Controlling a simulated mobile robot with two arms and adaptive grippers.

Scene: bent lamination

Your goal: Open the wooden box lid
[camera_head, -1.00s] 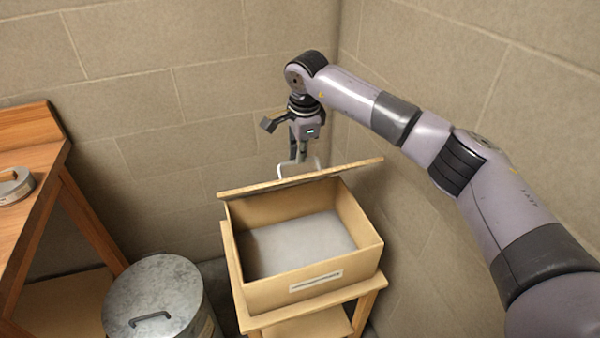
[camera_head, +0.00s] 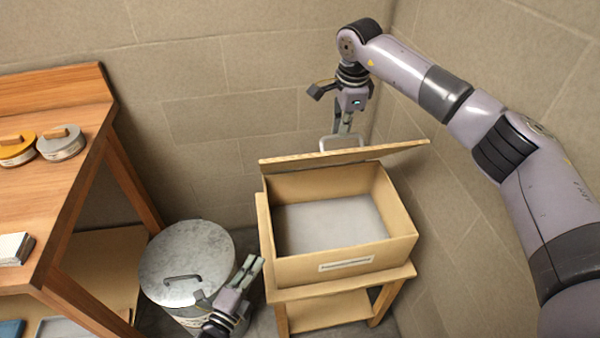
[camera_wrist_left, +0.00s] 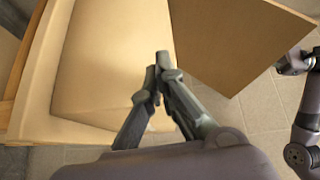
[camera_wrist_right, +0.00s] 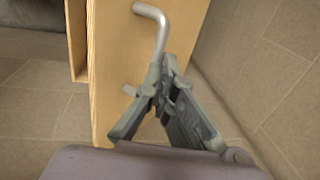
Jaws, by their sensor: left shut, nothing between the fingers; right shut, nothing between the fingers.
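The wooden box (camera_head: 345,265) sits with its top open, showing a grey inside. Its lid (camera_head: 345,155) is raised at the back rim and tilted backward, seen nearly edge-on. A bent metal handle (camera_head: 342,142) is on the lid's far side; the right wrist view shows the handle (camera_wrist_right: 155,25) on the lid's face (camera_wrist_right: 120,60). My right gripper (camera_head: 341,128) is shut and empty, close to the handle behind the lid; contact is unclear. My left gripper (camera_head: 252,265) is shut and empty, left of the box's front. The left wrist view shows the lid (camera_wrist_left: 235,40).
The box stands on a small wooden stand (camera_head: 340,305). A round metal bin (camera_head: 190,255) with a lid is left of it. A wooden workbench (camera_head: 45,185) with tins is at far left. Block walls (camera_head: 230,90) close in behind and at right.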

